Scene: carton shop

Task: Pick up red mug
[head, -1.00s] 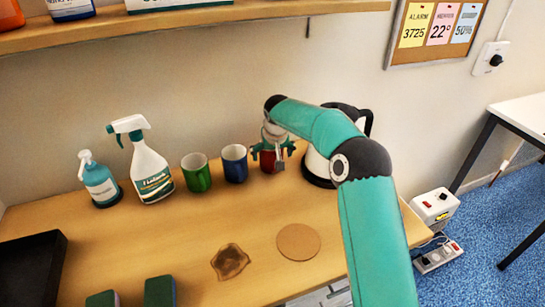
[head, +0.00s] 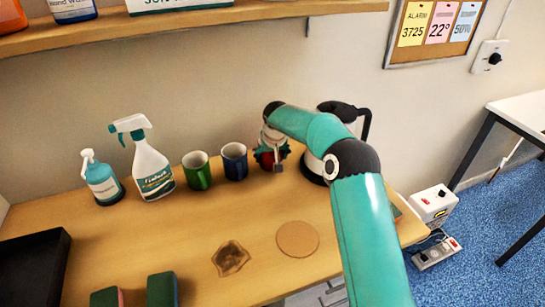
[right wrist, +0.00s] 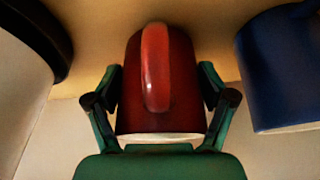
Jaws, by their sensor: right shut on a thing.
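The red mug (head: 265,159) is at the back of the wooden counter, right of the blue mug (head: 234,162), and is largely hidden by my right gripper (head: 271,155) in the head view. In the right wrist view the red mug (right wrist: 187,80) fills the middle, its handle toward the camera. The fingers of my right gripper (right wrist: 160,92) press on both sides of it, shut on it. I cannot tell whether the mug is clear of the counter. My left gripper is not in view.
A green mug (head: 197,171), a spray bottle (head: 152,170) and a soap bottle (head: 102,182) stand to the left. A kettle (head: 314,165) stands close on the right. A shelf (head: 200,22) is above.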

